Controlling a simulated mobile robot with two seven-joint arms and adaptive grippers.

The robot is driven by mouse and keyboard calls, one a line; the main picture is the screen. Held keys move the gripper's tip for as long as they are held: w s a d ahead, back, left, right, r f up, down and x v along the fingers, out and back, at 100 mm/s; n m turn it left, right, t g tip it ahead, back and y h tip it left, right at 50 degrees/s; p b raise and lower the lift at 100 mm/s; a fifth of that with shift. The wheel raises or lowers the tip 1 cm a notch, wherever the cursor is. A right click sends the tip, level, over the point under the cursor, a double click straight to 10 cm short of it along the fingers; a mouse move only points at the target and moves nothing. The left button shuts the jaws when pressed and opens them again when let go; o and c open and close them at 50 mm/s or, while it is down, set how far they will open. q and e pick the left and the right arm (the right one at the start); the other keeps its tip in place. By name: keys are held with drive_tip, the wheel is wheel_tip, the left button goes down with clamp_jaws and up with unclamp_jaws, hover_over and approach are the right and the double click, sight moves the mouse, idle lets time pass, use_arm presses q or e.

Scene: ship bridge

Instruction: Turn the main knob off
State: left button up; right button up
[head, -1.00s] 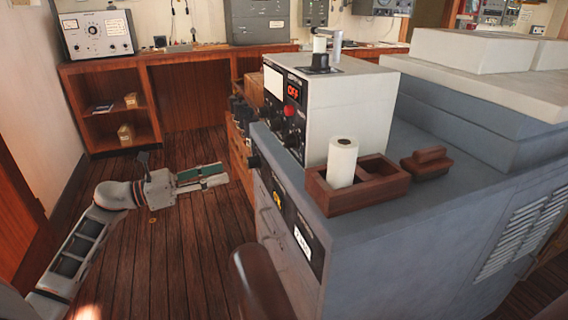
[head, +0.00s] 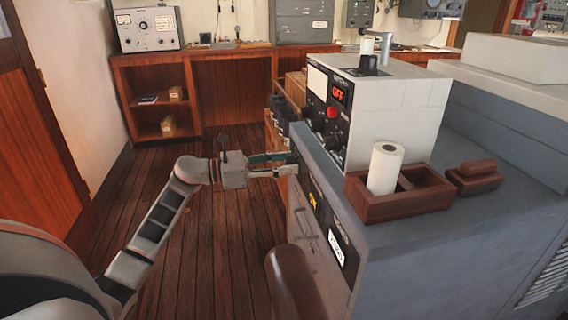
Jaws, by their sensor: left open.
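The grey-blue console (head: 420,245) has a front panel with a yellow lit "ON" display (head: 313,199) and a white label below it. My left gripper (head: 288,164) is open, with its fingertips at the upper part of this front panel. The black knob there is mostly hidden by the fingertips, and I cannot tell whether they touch it. A white control box (head: 400,115) stands on the console, with a red "OFF" display (head: 340,93), a red button (head: 332,112) and black knobs. My right gripper is not in view.
A wooden tray (head: 405,207) with a white roll (head: 385,168) stands on the console. A brown rounded object (head: 292,285) stands close in front of the console. The wooden floor (head: 225,245) left of the console is clear. Shelves (head: 160,105) stand at the back.

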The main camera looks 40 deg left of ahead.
use_arm(q)
drive_tip(key=shift+c, duration=0.3)
drive_tip(key=c, duration=1)
drive_tip(key=shift+c, duration=0.2)
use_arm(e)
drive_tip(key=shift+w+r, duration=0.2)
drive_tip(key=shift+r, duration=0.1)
